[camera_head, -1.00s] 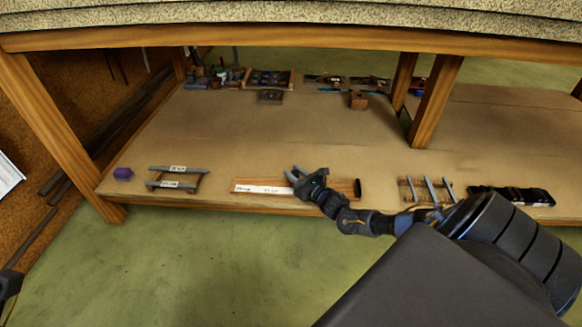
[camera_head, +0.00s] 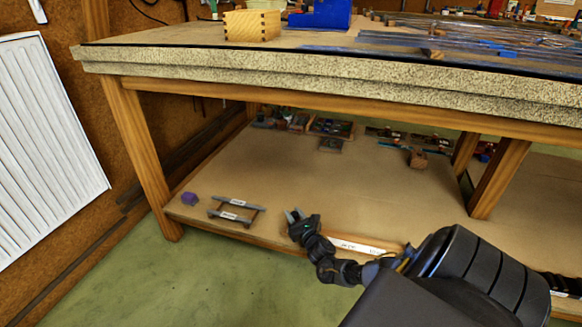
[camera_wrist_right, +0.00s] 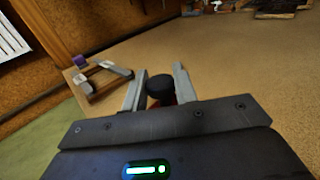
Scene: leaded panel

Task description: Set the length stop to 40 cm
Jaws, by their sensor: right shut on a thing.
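My right gripper (camera_head: 293,214) is over the front of the lower shelf. In the right wrist view its two grey fingers (camera_wrist_right: 155,90) are shut on a black round knob (camera_wrist_right: 160,87) with a little red below it. A long wooden board with a white printed strip (camera_head: 362,247) lies at the shelf's front edge, just right of the gripper; my arm covers part of it. I cannot read the strip's marks, and the knob's join to the board is hidden. My left gripper is not in view.
A small rack with two grey rails (camera_head: 229,215) and a purple block (camera_head: 189,199) lie left of the gripper. Tools and trays (camera_head: 330,127) stand at the back. The workbench top (camera_head: 330,85) overhangs the shelf; a wooden leg (camera_head: 143,160) stands at left.

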